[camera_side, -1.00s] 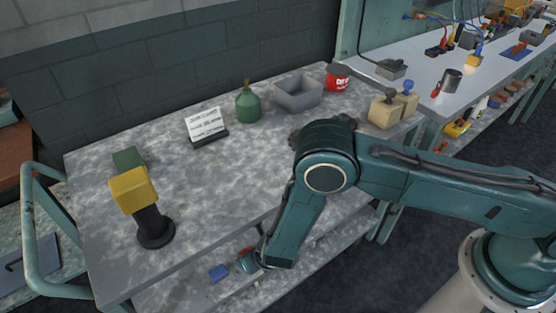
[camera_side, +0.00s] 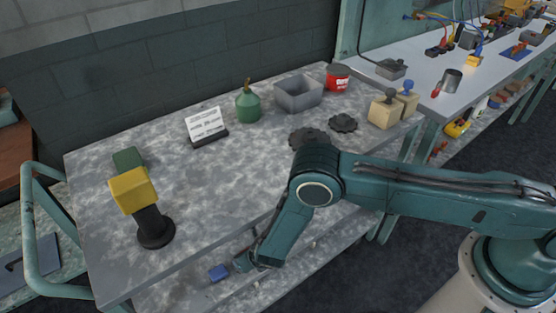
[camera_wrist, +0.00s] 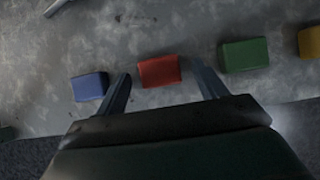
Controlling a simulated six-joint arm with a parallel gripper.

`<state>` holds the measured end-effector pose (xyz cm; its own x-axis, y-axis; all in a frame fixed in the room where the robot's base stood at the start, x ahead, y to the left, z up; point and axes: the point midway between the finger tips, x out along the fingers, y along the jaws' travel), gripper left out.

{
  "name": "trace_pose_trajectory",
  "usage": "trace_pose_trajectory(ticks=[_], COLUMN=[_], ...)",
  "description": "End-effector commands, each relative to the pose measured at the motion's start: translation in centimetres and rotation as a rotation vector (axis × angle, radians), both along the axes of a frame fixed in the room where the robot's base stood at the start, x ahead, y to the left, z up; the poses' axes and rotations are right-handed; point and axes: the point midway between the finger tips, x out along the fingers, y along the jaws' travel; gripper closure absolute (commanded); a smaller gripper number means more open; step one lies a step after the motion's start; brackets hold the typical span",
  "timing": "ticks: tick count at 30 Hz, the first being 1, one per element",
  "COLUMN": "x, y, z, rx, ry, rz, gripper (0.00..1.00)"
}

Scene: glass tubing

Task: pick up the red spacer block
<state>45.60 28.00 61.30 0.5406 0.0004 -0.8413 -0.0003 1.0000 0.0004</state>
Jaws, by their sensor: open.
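The red spacer block (camera_wrist: 159,71) lies on the grey mottled lower shelf in the wrist view, ahead of my gripper. My gripper (camera_wrist: 162,83) is open, with one finger to the left of the red block and one to its right. No contact between the fingers and the block is visible. In the side view my gripper (camera_side: 243,263) is low at the lower shelf, and the red block is hidden there.
A blue block (camera_wrist: 89,86) lies just outside my left finger. A green block (camera_wrist: 245,55) and a yellow block (camera_wrist: 310,41) lie to the right. The lower shelf (camera_side: 185,290) sits beneath the worktop (camera_side: 230,165), whose front edge is close to my arm.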

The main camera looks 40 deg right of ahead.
Motion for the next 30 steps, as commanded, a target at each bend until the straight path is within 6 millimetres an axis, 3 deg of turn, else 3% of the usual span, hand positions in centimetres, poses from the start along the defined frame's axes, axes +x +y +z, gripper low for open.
trace_pose_trajectory(ticks=[14, 22, 30], x=[0.00, 0.00, 0.01], y=[-0.02, -0.02, -0.01], z=[-0.02, -0.01, 0.02], rx=[0.000, 0.000, 0.000], ry=[0.000, 0.000, 0.000], rz=[0.000, 0.000, 0.000], gripper=[0.29, 0.77, 0.78])
